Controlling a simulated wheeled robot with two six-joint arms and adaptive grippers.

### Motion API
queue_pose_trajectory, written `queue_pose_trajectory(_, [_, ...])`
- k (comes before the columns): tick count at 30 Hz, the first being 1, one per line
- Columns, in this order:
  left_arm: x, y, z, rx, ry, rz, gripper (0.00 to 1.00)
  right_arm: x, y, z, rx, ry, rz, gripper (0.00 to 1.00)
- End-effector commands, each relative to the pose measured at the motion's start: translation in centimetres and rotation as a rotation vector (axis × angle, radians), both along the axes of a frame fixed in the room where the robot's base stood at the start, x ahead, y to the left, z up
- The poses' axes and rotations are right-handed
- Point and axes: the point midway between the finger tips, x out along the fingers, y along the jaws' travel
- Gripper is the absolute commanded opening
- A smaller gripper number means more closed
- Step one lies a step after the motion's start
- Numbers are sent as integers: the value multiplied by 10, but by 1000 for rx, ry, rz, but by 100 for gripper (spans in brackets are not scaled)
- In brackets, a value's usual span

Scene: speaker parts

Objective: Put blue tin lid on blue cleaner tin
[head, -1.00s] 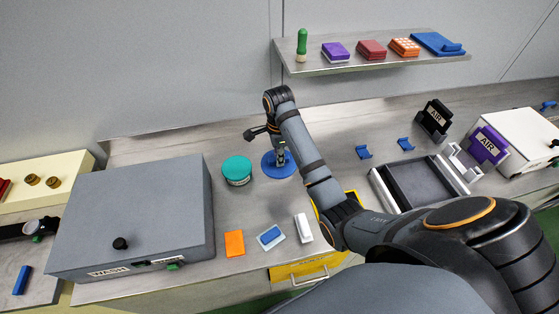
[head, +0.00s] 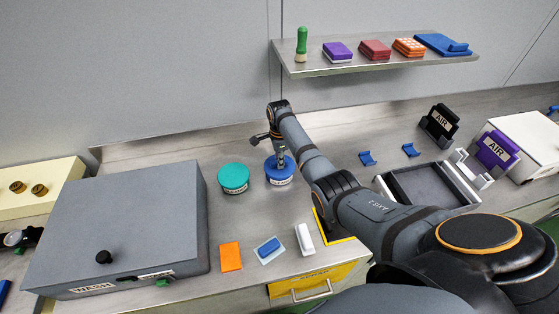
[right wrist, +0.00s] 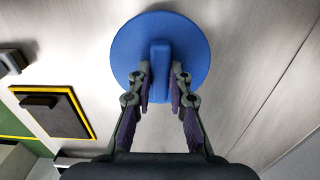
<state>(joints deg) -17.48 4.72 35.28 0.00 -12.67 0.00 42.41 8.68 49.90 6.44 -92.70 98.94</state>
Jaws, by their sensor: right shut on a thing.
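The blue tin lid (head: 270,163) is a round disc with an upright bar handle. In the right wrist view, the lid (right wrist: 130,50) fills the top middle and hides what is under it. My right gripper (head: 282,158) is shut on the handle, with one finger on each side in the right wrist view (right wrist: 160,82). The blue cleaner tin (head: 281,182) shows a labelled side band directly below the lid. The lid looks level and lined up over the tin. I cannot tell whether a thin gap remains. My left gripper is not in view.
A teal-lidded tin (head: 233,177) stands close on the left. A grey WASH box (head: 120,220) is further left. An orange block (head: 231,256), a blue-and-white pad (head: 269,249) and a white piece (head: 304,239) lie in front. A dark tray (head: 430,187) is to the right.

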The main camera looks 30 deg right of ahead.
Motion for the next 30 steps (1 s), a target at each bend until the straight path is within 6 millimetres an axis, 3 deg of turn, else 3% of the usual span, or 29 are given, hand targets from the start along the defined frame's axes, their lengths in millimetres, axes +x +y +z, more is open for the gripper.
queue_pose_trajectory(11, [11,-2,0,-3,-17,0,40,0,0,-6,0,-1,0,0])
queue_pose_trajectory(12, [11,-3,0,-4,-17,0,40,0,0,-5,0,-1,0,22])
queue_pose_trajectory(16, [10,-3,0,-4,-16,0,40,0,0,-5,0,-1,0,40])
queue_pose_trajectory(25, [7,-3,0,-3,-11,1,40,0,0,-3,-1,-2,0,41])
queue_pose_trajectory(30, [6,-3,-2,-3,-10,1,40,1,0,19,-2,-6,0,41])
